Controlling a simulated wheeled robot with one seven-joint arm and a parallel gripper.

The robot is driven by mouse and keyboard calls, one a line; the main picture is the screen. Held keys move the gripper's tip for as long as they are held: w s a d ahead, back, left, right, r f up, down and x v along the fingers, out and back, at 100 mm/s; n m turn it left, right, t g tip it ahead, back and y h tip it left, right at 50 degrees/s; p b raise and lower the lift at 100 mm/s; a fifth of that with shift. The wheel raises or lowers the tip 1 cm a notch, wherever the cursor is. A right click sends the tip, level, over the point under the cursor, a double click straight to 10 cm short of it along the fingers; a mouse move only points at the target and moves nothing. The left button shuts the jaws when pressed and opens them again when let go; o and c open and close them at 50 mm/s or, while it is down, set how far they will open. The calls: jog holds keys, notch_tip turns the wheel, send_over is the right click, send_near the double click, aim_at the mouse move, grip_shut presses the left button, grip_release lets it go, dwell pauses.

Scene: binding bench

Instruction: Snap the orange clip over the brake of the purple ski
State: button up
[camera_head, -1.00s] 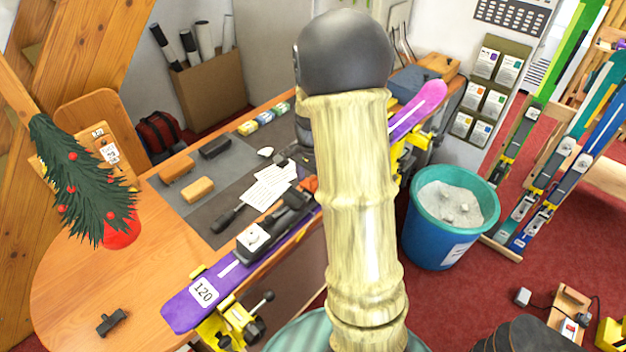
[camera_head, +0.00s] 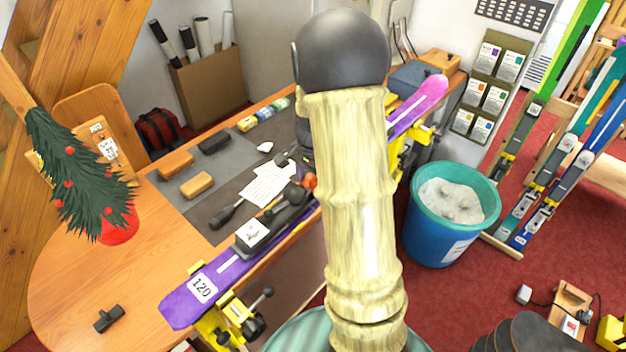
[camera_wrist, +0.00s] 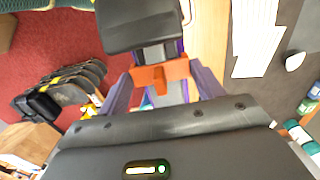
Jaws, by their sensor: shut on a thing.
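The purple ski (camera_head: 232,268), marked 120, lies along the bench front in yellow vise supports, its middle hidden behind my arm. A dark binding piece (camera_head: 252,234) with a white top sits on it. In the wrist view another dark binding piece (camera_wrist: 140,24) is just beyond the clip, over the ski. My gripper (camera_wrist: 160,80) is shut on the orange clip (camera_wrist: 160,74), which spans between the fingers close above the ski. A bit of the clip (camera_head: 310,181) shows beside my arm in the head view. I cannot tell whether it touches the brake.
The bench (camera_head: 90,275) holds a screwdriver (camera_head: 228,212), white papers (camera_head: 268,186), brown blocks (camera_head: 197,184) and a small tree (camera_head: 75,180) in a red pot. A blue-green bucket (camera_head: 440,235) stands right of the ski. Several skis lean in a rack further right.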

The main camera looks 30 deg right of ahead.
jog(key=shift+f, duration=0.1)
jog(key=o, duration=1.3)
jog(key=shift+r+p, duration=4.2)
jog(key=shift+r, duration=0.9)
